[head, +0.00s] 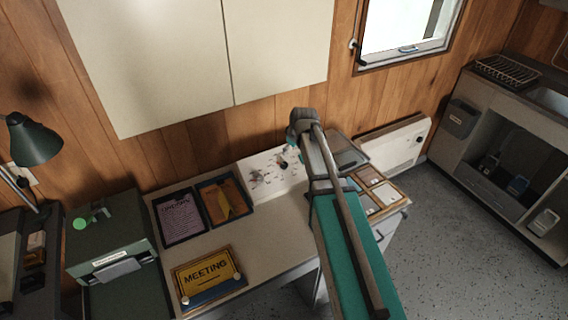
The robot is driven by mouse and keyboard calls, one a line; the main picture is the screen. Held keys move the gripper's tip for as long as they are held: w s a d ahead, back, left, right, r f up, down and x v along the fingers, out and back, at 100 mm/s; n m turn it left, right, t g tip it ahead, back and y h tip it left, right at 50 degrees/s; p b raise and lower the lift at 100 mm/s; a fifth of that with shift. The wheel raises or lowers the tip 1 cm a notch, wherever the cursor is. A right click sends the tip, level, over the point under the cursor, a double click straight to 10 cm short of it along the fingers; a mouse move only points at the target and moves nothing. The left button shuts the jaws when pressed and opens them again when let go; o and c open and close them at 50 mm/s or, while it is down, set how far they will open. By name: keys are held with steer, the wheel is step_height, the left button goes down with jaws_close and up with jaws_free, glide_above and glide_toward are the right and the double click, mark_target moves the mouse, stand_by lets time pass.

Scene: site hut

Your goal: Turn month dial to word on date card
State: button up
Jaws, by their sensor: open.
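My gripper (284,160) is small and partly hidden at the far end of my arm, over a white surface at the back of the desk; it looks open and empty, apart from the things on the left. I cannot make out a month dial for certain. A green machine (143,232) on the left has a bright green round knob (80,223) on top and a white label on its front. A purple printed card (181,215) lies in a dark tray; its words are too small to read. I cannot tell which card is the date card.
A yellow MEETING sign (207,272) lies at the desk's front, and an orange card (224,201) lies in a second tray. A green lamp (34,140) stands at left. Cabinets (200,60) hang above. A wooden-framed tray (387,193) is right of my arm. Bare desk (265,240) shows mid-front.

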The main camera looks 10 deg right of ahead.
mark_target(285, 163)
steer(key=shift+a+f, duration=0.1)
steer(key=shift+a, duration=0.05)
steer(key=b+x, duration=1.2)
steer(key=x, duration=0.1)
steer(key=shift+w+f+b, duration=0.15)
steer(key=shift+f+b, duration=0.1)
steer(key=shift+b, duration=0.1)
stand_by(0.4)
steer(key=c, duration=1.1)
jaws_close()
steer(key=shift+n, duration=0.3)
